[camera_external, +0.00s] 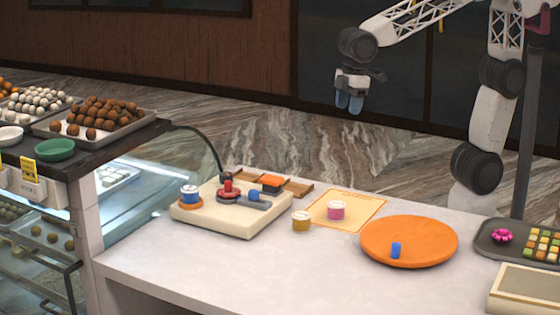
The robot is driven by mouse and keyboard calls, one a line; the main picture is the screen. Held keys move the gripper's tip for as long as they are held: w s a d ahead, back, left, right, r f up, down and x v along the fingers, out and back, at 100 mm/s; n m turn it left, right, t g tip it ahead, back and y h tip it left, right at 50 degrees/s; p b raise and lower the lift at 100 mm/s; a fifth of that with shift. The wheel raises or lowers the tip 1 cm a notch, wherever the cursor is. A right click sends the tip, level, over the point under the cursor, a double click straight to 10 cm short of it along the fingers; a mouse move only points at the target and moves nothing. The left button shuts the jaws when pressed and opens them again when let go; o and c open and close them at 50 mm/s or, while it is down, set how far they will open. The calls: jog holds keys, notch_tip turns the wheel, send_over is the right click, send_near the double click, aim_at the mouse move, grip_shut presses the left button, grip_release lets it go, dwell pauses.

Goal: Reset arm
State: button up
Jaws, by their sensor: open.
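My gripper (349,104) hangs in the air above the back of the counter, with its blue fingertips pointing down. It is open and nothing shows between its fingers. It is well clear of everything on the white counter (190,271). My arm reaches up and out of the top of the picture, so part of it is hidden.
A cream board (240,225) holds small red, blue and orange pieces. An orange round plate (420,243) bears a blue piece (396,250). A grey tray (487,254) is right.

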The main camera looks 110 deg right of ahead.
jog(key=s+d+f+m, duration=0.1)
jog(key=s+d+f, duration=0.1)
jog(key=s, duration=0.9)
jog(key=s+d+f+m+t, duration=0.1)
jog(key=s+f, duration=0.3)
jog(key=s, duration=0.7)
jog(key=shift+d+f+m, duration=0.15)
jog(key=shift+d+m, duration=0.65)
jog(key=shift+d, duration=0.05)
